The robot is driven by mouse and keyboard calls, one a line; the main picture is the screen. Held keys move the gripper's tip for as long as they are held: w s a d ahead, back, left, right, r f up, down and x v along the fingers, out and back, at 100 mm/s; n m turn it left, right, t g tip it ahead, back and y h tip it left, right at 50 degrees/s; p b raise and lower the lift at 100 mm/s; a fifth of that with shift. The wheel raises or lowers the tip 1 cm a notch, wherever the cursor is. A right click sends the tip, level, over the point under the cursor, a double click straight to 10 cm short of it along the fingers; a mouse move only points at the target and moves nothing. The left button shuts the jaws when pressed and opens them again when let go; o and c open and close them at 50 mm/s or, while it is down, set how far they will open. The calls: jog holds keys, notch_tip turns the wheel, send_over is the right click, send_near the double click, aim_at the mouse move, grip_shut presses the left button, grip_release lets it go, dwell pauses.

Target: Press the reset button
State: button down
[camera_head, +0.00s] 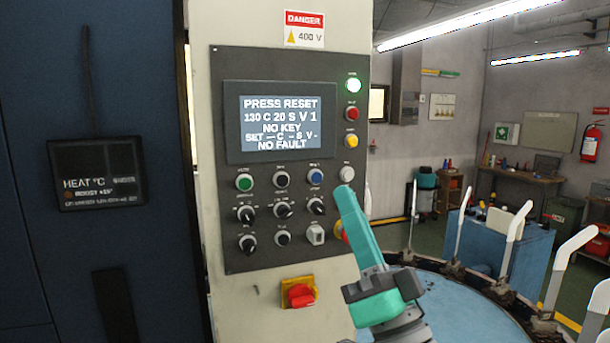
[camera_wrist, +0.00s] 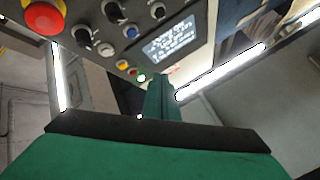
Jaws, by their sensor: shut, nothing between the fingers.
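The control panel (camera_head: 216,150) faces me, and its screen (camera_head: 280,122) reads "PRESS RESET", "NO KEY" and "NO FAULT". Below the screen is a button row: green (camera_head: 244,182), black (camera_head: 281,180), blue (camera_head: 315,177) and pale (camera_head: 347,173). Their labels are too small to read, so I cannot tell which is reset. In the wrist view the blue button (camera_wrist: 130,31) and pale button (camera_wrist: 105,48) show beyond my fingers. My gripper (camera_head: 345,190) is shut and empty, its tip appearing just below the pale button. I cannot tell whether it touches the panel.
Several selector knobs (camera_head: 283,210) sit under the buttons. A red emergency stop (camera_wrist: 43,17) is partly hidden behind my gripper in the head view. A red rotary switch (camera_head: 299,295) is lower down. White upright forms (camera_head: 511,235) ring a blue round table (camera_head: 460,308) at right.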

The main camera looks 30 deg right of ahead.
aim_at(317, 178)
jog(key=shift+w+d, duration=0.4)
jog(key=shift+w, duration=0.95)
jog(key=shift+w+d, duration=0.35)
jog(key=shift+w, duration=0.95)
jog(key=shift+w+d, duration=0.4)
jog(key=shift+w, duration=0.95)
jog(key=shift+s, duration=0.1)
jog(key=shift+w, duration=0.2)
jog(key=shift+w, duration=0.4)
jog(key=shift+s+d, duration=0.15)
jog(key=shift+d, duration=0.15)
jog(key=shift+a, duration=0.35)
